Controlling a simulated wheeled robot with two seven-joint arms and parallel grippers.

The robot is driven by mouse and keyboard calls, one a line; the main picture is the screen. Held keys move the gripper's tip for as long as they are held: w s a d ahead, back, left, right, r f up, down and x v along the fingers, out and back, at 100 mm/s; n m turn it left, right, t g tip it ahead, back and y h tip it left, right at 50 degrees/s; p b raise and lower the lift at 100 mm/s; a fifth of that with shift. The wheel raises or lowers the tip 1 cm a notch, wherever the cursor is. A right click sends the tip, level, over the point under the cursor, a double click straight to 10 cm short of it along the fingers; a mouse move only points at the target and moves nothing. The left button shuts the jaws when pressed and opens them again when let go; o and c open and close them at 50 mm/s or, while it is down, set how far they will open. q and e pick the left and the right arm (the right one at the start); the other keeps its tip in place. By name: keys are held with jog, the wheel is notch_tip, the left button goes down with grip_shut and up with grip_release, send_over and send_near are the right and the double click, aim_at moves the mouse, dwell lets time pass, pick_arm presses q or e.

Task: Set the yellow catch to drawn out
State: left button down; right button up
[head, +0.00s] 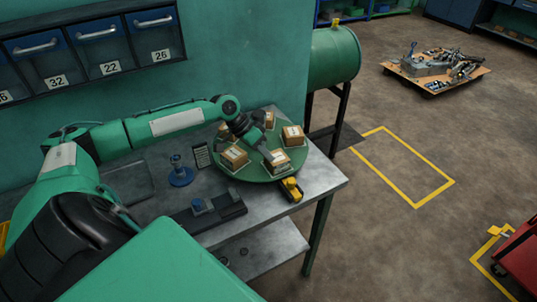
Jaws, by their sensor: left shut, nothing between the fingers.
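A small yellow part with black on it (292,188) sits at the front right edge of the workbench, close against the rim of the green round plate (226,166). It looks like the yellow catch; I cannot tell whether it is in or drawn out. My left gripper (266,156) is over the round plate, among the boxes, with its fingers shut and empty. It is up and left of the yellow part and apart from it. My right gripper is not in view.
Several cardboard boxes (234,157) stand on the round plate. The grey workbench (322,176) also bears a blue-based stand (181,175) and a dark block (218,209). A green tank (333,58) is behind it. Open floor lies to the right, with a red cart (520,252).

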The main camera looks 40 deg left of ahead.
aim_at(291, 182)
pick_arm(q)
jog(key=p+x, duration=0.2)
jog(key=x, duration=0.4)
jog(key=shift+w+d+f, duration=0.1)
jog(key=shift+d+f, duration=0.1)
jog(key=shift+f, duration=0.05)
jog(key=shift+w+d+f, duration=0.15)
jog(key=shift+d+f, duration=0.15)
jog(key=shift+f, duration=0.2)
jog(key=shift+s+d+r+p, duration=0.1)
jog(key=shift+s+d+p, duration=0.15)
jog(key=shift+d+p, duration=0.25)
jog(key=shift+s+d+r+p, duration=0.1)
jog(key=shift+s+d+p, duration=0.15)
jog(key=shift+d+p, duration=0.25)
jog(key=shift+s+d+f, duration=0.15)
jog(key=shift+d, duration=0.25)
